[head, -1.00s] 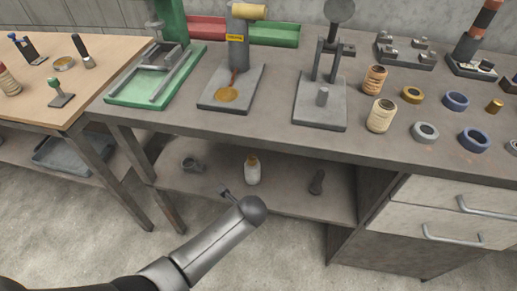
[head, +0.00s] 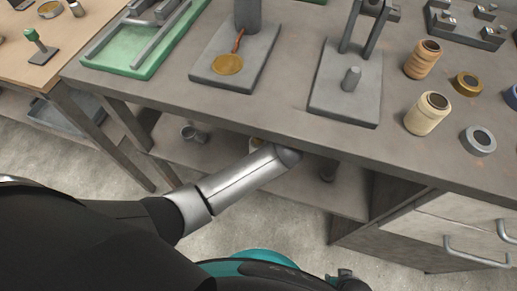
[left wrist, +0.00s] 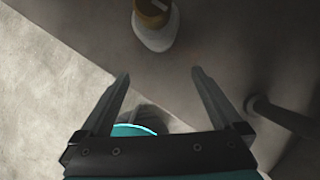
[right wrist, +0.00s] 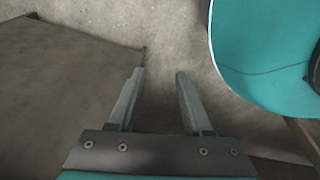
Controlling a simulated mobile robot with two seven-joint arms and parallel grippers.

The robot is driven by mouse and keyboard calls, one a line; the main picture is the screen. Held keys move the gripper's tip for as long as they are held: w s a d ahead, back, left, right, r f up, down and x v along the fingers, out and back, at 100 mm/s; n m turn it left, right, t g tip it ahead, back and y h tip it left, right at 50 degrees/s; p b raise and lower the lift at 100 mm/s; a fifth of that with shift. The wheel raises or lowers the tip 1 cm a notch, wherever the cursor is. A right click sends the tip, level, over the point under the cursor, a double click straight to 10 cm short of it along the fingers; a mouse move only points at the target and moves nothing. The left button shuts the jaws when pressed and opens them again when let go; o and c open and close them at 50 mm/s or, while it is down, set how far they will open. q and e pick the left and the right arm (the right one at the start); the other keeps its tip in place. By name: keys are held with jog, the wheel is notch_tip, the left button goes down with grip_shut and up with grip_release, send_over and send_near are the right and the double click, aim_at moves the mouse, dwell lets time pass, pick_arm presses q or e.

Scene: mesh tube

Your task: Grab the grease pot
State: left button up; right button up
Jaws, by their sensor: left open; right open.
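A white pot with an amber-brown upper part, probably the grease pot, stands on the lower shelf. It shows in the left wrist view (left wrist: 155,30), beyond the fingertips and cut off by the top edge. In the head view it is almost all hidden behind my left arm. My left gripper (left wrist: 160,75) is open and empty, with the pot ahead of it and not between the fingers. In the head view this gripper is hidden. My right gripper (right wrist: 160,72) is open and empty, and shows only in the right wrist view.
The bench top (head: 270,115) overhangs the lower shelf (head: 335,198). A grey cup-like thing (head: 194,133) stands on the shelf at left. A dark tool (head: 328,170) lies at right, and shows in the left wrist view (left wrist: 270,110). A drawer unit (head: 440,225) closes the right side.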

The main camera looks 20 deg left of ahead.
aim_at(260, 145)
pick_arm(q)
jog(key=w+a+b, duration=0.1)
jog(key=w+a, duration=0.1)
jog(key=shift+w, duration=0.4)
jog(key=shift+w+a+b, duration=0.35)
jog(key=shift+w+a, duration=0.35)
jog(key=shift+w, duration=0.2)
jog(key=shift+w+a+f+b, duration=0.15)
jog(key=shift+w+f+b, duration=0.05)
jog(key=shift+f+b, duration=0.2)
jog(key=shift+b+x, duration=0.5)
jog(key=shift+x, duration=0.35)
jog(key=shift+b+x, duration=0.55)
jog(key=shift+x, duration=0.25)
jog(key=shift+w+a+f, duration=0.1)
jog(key=shift+f, duration=0.25)
pick_arm(e)
jog(key=w+a+r, duration=0.4)
jog(key=w+r, duration=0.2)
jog(key=r, duration=0.2)
jog(key=shift+w+a+r, duration=0.25)
jog(key=shift+a, duration=0.1)
pick_arm(q)
grip_shut()
